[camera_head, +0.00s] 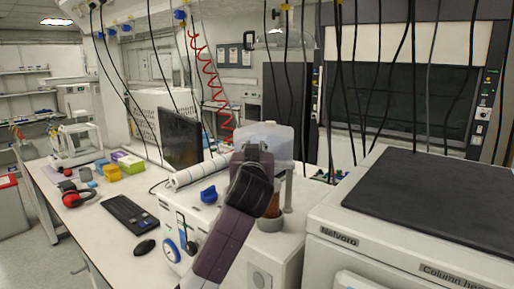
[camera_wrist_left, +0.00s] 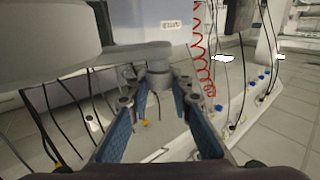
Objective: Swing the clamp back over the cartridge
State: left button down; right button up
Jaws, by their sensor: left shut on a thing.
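In the head view my left gripper (camera_head: 258,152) is at the upper part of the white instrument (camera_head: 262,262), in front of a clear, pale container (camera_head: 266,134). In the left wrist view my left gripper (camera_wrist_left: 157,92) has its blue-padded fingers on either side of a grey round end piece (camera_wrist_left: 158,62), and it is shut on this piece. The piece joins a grey arm reaching in from the left, which looks like the clamp (camera_wrist_left: 122,53). An amber cylinder (camera_head: 272,206), perhaps the cartridge, shows partly behind my arm in the head view. Whether the clamp lies over it is hidden. My right gripper is not in view.
A grey box with a dark top (camera_head: 430,200) stands close on the right. A monitor (camera_head: 181,138), keyboard (camera_head: 130,214) and mouse (camera_head: 145,246) are on the bench to the left. Black cables and a red coiled hose (camera_head: 208,75) hang from above.

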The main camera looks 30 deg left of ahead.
pick_arm(q)
jog(key=shift+s+d+n+g+y+b, duration=0.3)
jog(key=shift+s+n+g+y, duration=0.2)
jog(key=shift+n+g+y, duration=0.3)
jog(key=shift+s+d+n+g+y+b, duration=0.15)
jog(key=shift+s+d+n+g+y, duration=0.1)
jog(key=shift+s+n+g+y, duration=0.5)
jog(key=shift+w+t, duration=0.2)
jog(key=shift+t, duration=0.05)
jog(key=c, duration=1.7)
grip_release()
jog(key=v, duration=1.2)
jog(key=shift+d+f, duration=0.1)
